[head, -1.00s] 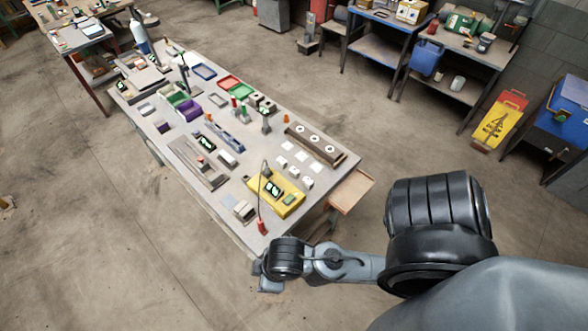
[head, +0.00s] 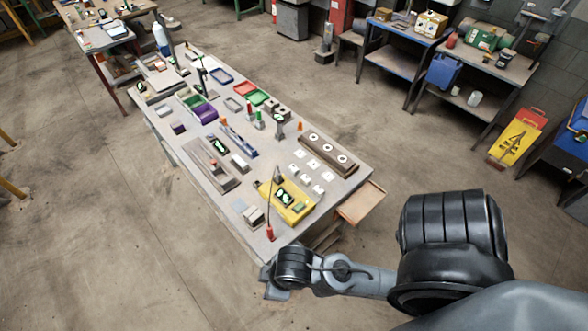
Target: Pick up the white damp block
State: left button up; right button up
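Several small white blocks (head: 306,178) stand near the right end of the workbench (head: 325,205), beside flat white squares. A whitish block (head: 240,163) lies nearer the bench's middle, and a grey-white block (head: 253,216) lies near its front corner. I cannot tell from this view which one is the damp block. My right gripper (head: 273,285) is at the bench's near corner, just off its front edge and apart from the blocks. It is small and partly hidden by its wrist, so its opening is unclear. My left gripper is out of view.
A yellow tray (head: 297,213) and a thin upright rod with a red base (head: 270,234) stand near the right gripper. A brown holder (head: 328,153) lies along the far edge. An open drawer (head: 361,203) juts from the bench's right end.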

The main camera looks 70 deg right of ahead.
dwell(0.4)
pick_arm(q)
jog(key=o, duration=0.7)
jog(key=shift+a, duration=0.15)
